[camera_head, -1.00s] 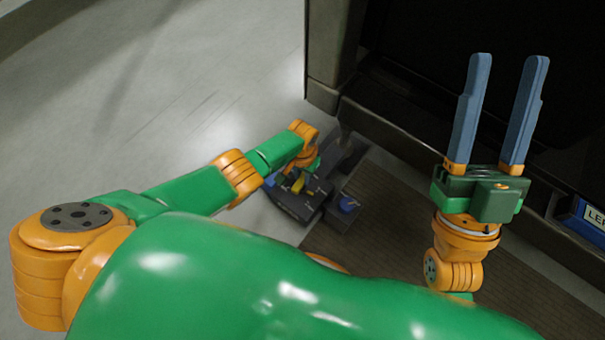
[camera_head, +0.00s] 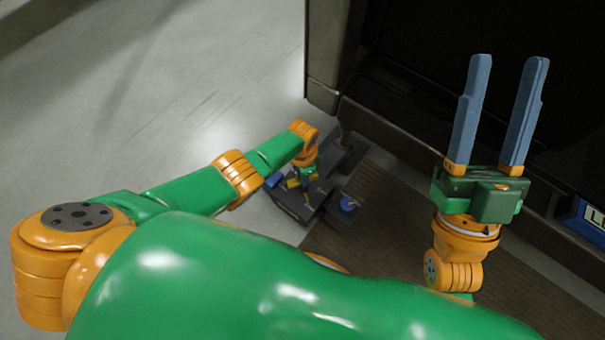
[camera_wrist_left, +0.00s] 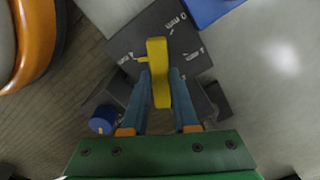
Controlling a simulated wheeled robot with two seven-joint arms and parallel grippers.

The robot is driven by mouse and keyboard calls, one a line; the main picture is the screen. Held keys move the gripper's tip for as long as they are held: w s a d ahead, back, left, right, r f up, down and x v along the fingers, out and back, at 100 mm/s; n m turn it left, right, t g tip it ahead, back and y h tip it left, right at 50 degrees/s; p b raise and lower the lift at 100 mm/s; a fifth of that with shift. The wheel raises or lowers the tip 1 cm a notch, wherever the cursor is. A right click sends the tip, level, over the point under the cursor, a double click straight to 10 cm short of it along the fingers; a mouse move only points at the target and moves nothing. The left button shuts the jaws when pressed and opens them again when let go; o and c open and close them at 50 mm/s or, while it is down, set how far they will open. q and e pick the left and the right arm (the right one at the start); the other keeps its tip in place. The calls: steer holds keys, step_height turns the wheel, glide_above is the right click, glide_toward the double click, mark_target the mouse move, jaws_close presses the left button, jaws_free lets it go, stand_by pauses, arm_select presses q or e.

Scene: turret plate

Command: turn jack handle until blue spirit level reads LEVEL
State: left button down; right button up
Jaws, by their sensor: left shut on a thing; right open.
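A yellow jack handle (camera_wrist_left: 158,72) stands out over the dark grey jack (camera_head: 290,205) on the floor. My left gripper (camera_wrist_left: 160,88) is shut on the handle, one blue finger on each side. In the head view my left wrist (camera_head: 308,165) is above the jack, and only a little of the yellow handle (camera_head: 293,183) shows. A blue-framed sign with a white face (camera_head: 592,216), perhaps the spirit level, is at the right edge; its text is cut off after an L, so I cannot read it. My right gripper (camera_head: 503,115) is open and empty.
A large dark cabinet-like frame (camera_head: 400,125) rises behind. A brown ribbed mat (camera_head: 385,230) lies to the right of the jack; grey floor at left is clear.

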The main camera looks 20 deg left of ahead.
arm_select(q)
steer(key=shift+s, duration=0.15)
arm_select(e)
steer(key=shift+r, duration=0.1)
arm_select(q)
steer(key=c, duration=0.7)
jaws_free()
arm_select(e)
steer(key=shift+s, duration=0.1)
